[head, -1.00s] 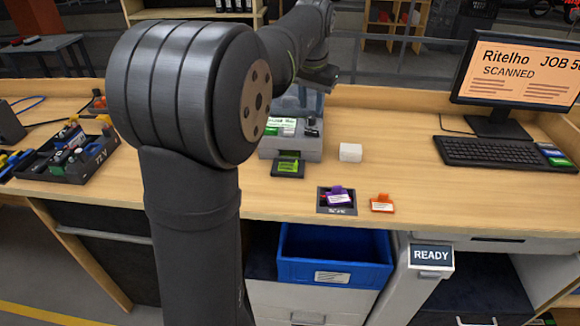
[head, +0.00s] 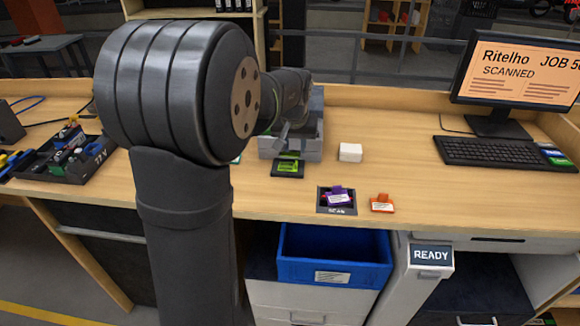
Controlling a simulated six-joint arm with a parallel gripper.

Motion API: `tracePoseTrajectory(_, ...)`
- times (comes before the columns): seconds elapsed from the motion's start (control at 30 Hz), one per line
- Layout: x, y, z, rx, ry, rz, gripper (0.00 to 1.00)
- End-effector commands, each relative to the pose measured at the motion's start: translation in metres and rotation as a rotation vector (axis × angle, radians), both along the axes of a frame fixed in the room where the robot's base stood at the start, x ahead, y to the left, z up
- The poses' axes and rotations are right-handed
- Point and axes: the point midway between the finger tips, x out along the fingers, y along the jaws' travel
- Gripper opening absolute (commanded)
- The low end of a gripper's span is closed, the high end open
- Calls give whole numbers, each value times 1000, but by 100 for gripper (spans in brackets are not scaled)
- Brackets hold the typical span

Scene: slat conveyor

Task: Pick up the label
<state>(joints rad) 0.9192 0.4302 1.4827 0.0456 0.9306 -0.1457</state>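I cannot tell for sure which piece is the label. A small dark plate with a bright green printed face (head: 288,168) lies on the bench in front of a grey box-shaped unit (head: 308,146). My gripper (head: 284,133) is low over the left front of that unit, just behind the dark plate. My arm hides much of the gripper and the unit's top. The fingers are too small and covered to show whether they are open or hold anything. A purple clip with a white tag (head: 340,194) sits on a dark scan pad (head: 325,207).
An orange clip with a white tag (head: 382,203) lies right of the pad. A white block (head: 350,152) stands behind it. A black tray of parts (head: 88,162) is at left; a keyboard (head: 490,151) and monitor (head: 520,70) at right. A blue bin (head: 334,272) is below the bench.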

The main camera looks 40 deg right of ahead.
Motion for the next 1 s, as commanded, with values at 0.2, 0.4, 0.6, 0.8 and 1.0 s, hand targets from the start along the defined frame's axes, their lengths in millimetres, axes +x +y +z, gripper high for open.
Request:
tracePoseTrajectory(0.2, 1, -2, -16, 2, 2, -1, 30)
tracePoseTrajectory(0.4, 1, -5, -46, 2, 2, 0, 30)
tracePoseTrajectory(0.6, 4, -9, -58, 1, 1, 0, 30)
tracePoseTrajectory(0.8, 4, -9, -58, -1, 1, 0, 26)
tracePoseTrajectory(1.0, 4, -9, -58, -1, 1, 0, 0)
